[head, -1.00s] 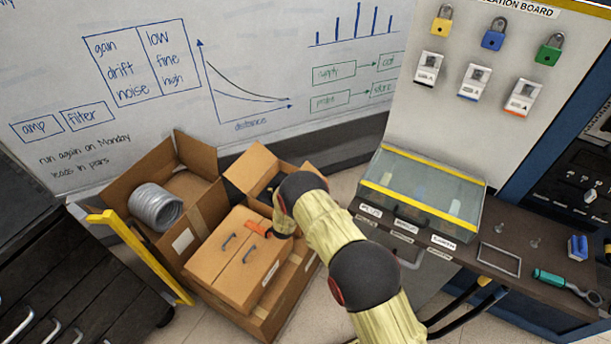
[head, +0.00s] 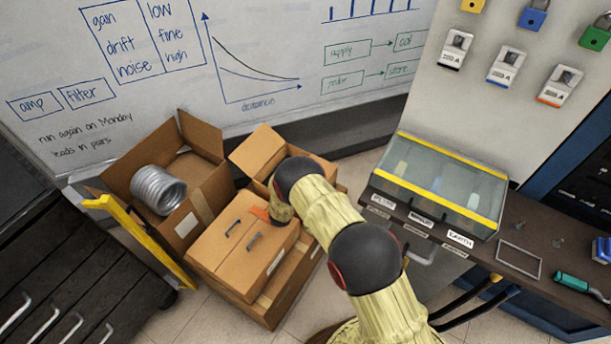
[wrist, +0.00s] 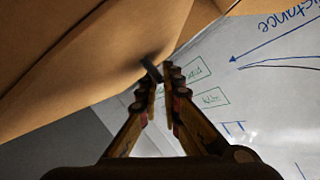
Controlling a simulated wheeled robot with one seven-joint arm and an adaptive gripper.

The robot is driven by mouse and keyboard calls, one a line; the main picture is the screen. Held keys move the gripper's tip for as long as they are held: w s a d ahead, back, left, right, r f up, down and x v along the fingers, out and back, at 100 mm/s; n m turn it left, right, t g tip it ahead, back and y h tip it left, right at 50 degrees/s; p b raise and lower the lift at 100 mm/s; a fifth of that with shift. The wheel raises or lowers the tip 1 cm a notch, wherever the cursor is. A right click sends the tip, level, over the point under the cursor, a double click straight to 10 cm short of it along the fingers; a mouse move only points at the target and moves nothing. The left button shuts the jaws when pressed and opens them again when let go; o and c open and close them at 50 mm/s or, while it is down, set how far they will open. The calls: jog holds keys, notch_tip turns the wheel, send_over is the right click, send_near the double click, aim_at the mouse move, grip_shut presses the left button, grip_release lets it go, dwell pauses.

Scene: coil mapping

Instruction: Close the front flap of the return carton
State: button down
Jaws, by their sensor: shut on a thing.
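The brown return carton (head: 222,268) stands on the floor, left of my arm in the head view. In the wrist view, my gripper (wrist: 159,90) is shut on a small dark handle (wrist: 151,69) on a brown cardboard panel (wrist: 100,50). In the head view, only an orange bit of my gripper (head: 262,214) shows by the carton; my arm hides the rest and the part it holds.
An open carton with a grey coil (head: 158,190) stands at the left, beside a yellow rail (head: 150,240). A dark drawer cabinet (head: 60,270) is at the lower left. A glass-topped case (head: 440,180) on a bench stands right of my arm. The whiteboard (head: 240,100) is behind.

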jog(key=shift+w+a+r, duration=0.15)
jog(key=shift+w+a, duration=0.1)
jog(key=c, duration=2.3)
grip_release()
jog(key=o, duration=0.3)
jog(key=shift+f, duration=0.2)
jog(key=shift+o, duration=0.2)
jog(key=shift+d, duration=0.1)
